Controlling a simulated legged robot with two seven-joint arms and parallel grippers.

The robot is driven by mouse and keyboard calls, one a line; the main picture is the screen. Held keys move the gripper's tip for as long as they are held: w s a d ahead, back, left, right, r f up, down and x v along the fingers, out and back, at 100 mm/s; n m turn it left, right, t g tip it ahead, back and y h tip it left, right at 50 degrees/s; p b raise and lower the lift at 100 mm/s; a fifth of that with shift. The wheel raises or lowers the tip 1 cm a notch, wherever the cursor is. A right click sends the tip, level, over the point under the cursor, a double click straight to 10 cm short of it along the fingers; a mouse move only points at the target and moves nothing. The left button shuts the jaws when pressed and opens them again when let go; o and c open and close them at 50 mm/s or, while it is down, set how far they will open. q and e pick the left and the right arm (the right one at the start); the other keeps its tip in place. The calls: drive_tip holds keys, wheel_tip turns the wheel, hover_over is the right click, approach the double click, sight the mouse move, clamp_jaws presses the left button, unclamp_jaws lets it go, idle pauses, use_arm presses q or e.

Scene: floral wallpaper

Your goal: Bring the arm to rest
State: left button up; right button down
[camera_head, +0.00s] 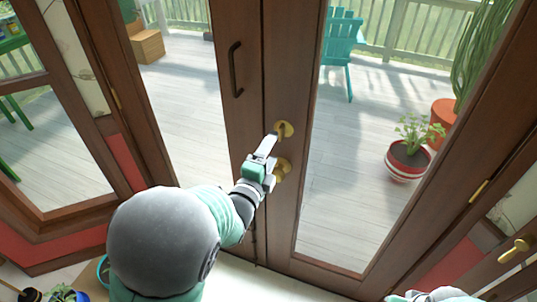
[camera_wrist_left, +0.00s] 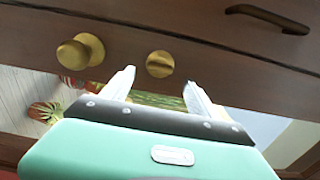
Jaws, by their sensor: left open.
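My left arm comes in from the left in the head view and reaches the wooden double door (camera_head: 282,215). My left gripper (camera_head: 271,141) is open in front of the door, close to the round brass lock turn (camera_head: 285,129). In the left wrist view the two pale fingers of the left gripper (camera_wrist_left: 158,88) are spread apart with nothing between them. The lock turn (camera_wrist_left: 160,64) shows just beyond the fingertips; contact cannot be told. A brass knob (camera_head: 283,170) sits below the lock turn, partly behind the gripper. At the lower right edge, only a piece of my right arm shows.
A dark pull handle (camera_head: 236,69) stands out from the left door leaf. Another brass handle (camera_head: 514,251) is at the right. Through the glass are a deck, a teal chair (camera_head: 342,43) and a striped plant pot (camera_head: 408,162). Plants stand at the lower left.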

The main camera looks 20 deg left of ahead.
use_arm(q)
drive_tip(key=s+f+n+g+p, duration=0.3)
drive_tip(key=s+f+n+g, duration=0.2)
drive_tip(key=s, duration=0.7)
drive_tip(key=s+f+n+g+p, duration=0.4)
drive_tip(key=s+f+n+g, duration=0.2)
drive_tip(key=s+n+g, duration=0.4)
drive_tip(key=s+n, duration=0.2)
drive_tip(key=n, duration=0.1)
drive_tip(key=shift+s+n+y, duration=0.3)
drive_tip(key=shift+s, duration=0.1)
use_arm(e)
drive_tip(key=v, duration=0.7)
drive_tip(key=shift+w+r, duration=0.25)
drive_tip(key=shift+r, duration=0.1)
use_arm(q)
drive_tip(key=shift+a, duration=0.15)
idle(0.4)
